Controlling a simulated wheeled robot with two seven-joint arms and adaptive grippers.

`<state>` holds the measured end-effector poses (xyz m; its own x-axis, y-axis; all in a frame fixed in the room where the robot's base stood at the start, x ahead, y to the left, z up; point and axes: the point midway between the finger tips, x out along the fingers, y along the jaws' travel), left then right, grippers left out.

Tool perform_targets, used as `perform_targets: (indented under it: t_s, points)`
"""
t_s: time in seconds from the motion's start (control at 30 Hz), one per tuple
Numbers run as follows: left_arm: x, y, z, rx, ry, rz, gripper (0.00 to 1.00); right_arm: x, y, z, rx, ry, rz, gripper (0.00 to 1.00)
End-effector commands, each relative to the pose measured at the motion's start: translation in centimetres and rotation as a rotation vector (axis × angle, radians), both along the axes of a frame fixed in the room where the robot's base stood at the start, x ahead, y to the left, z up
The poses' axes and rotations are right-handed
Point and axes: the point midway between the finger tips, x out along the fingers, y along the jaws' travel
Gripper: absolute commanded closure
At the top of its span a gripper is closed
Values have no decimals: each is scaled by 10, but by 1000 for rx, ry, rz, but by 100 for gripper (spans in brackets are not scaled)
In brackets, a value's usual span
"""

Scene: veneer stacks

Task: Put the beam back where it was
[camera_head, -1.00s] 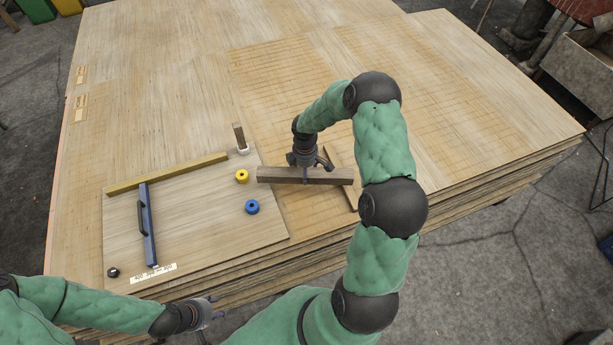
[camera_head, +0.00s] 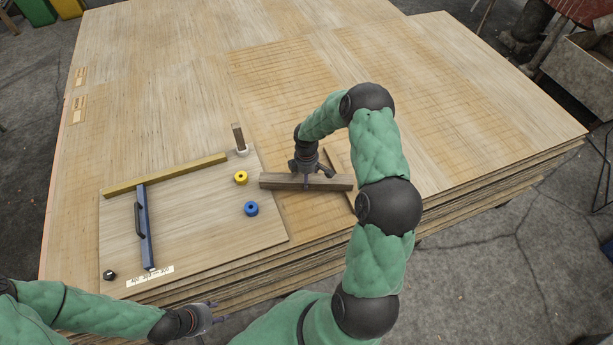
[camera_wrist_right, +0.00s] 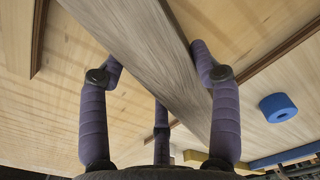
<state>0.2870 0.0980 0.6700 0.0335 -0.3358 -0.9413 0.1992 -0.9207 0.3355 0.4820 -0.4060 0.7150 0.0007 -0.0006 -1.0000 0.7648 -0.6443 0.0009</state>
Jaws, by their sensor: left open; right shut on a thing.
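The beam, a dark brown wooden bar (camera_head: 278,182), lies crosswise in the head view, just right of the small panel. My right gripper (camera_head: 307,177) comes down from above and is shut on it near its middle. In the right wrist view the beam (camera_wrist_right: 150,50) runs between the purple fingers of my right gripper (camera_wrist_right: 160,75). I cannot tell whether the beam touches the sheets below or is slightly above them. My left gripper (camera_head: 213,313) is open and empty, low in front of the stack's near edge.
A thin strip (camera_head: 335,162) lies behind the beam's right end. The far veneer is clear.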

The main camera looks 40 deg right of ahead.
Motion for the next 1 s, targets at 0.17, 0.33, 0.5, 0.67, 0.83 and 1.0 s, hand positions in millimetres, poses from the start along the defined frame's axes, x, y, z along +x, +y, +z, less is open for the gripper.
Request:
perform_targets:
  t_s: [0.17,0.33,0.5,0.67,0.83,1.0]
  points:
    - [0,0,-4,0,0,0,53,0,-1,-5,-1,-2,-1,90]
    - [0,0,-6,0,0,0,53,0,-1,-7,-1,-2,-1,90]
    - [0,0,-5,0,0,0,53,0,0,-7,0,0,0,13]
    - [0,0,-5,0,0,0,53,0,0,-7,0,0,0,13]
    - [0,0,-4,0,0,0,53,0,0,-6,0,0,0,13]
    - [0,0,6,0,0,0,53,0,0,8,-1,-1,0,13]
